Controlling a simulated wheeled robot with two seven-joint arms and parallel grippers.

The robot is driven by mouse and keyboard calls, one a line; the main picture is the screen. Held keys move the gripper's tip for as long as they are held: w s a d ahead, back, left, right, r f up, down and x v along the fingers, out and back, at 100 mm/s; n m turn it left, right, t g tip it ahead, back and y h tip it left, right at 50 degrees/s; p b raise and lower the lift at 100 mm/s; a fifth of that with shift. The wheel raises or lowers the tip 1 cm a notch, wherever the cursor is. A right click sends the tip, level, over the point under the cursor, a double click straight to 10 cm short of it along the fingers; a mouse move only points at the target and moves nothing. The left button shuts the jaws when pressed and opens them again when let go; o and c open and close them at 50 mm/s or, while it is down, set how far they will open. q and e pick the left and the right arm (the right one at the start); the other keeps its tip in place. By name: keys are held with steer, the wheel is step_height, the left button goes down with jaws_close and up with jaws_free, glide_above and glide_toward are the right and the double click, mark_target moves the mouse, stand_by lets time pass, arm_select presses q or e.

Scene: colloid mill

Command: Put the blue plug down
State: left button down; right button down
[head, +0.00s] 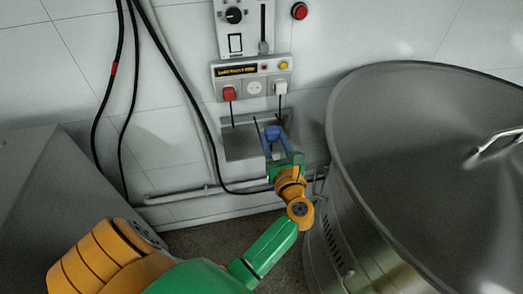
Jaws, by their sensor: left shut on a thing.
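The blue plug (272,133) is between the fingertips of my left gripper (274,142), which is shut on it. The plug is in front of a grey metal holder or shelf (241,143) on the wall, below the socket panel. I cannot tell whether the plug touches the holder. My left arm reaches in from the bottom left. My right gripper is not in view.
A socket panel (252,76) above holds a red plug (229,93) and a white plug (280,87), with a socket between them. A large steel vat (420,120) stands close on the right. Black cables (185,85) hang at the left, and a pipe (190,193) runs low along the wall.

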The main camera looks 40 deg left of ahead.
arm_select(q)
steer(key=shift+s+d+r+m+t+h, duration=0.3)
steer(key=shift+s+d+r+t+h, duration=0.15)
steer(key=shift+s+d, duration=0.2)
steer(key=shift+s+r+m+t+h, duration=0.1)
steer(key=shift+s+m+t+h, duration=0.15)
steer(key=shift+m+t+h, duration=0.75)
steer(key=s+d+r+m+g+h, duration=0.2)
steer(key=s+d+r+m+h, duration=0.2)
steer(key=m+h, duration=0.5)
steer(key=s+d+r+m+g+h, duration=0.2)
steer(key=s+d+r+m+h, duration=0.3)
steer(key=h, duration=1.2)
steer(key=s+m, duration=0.4)
steer(key=shift+d+m, duration=0.3)
steer(key=shift+f, duration=0.2)
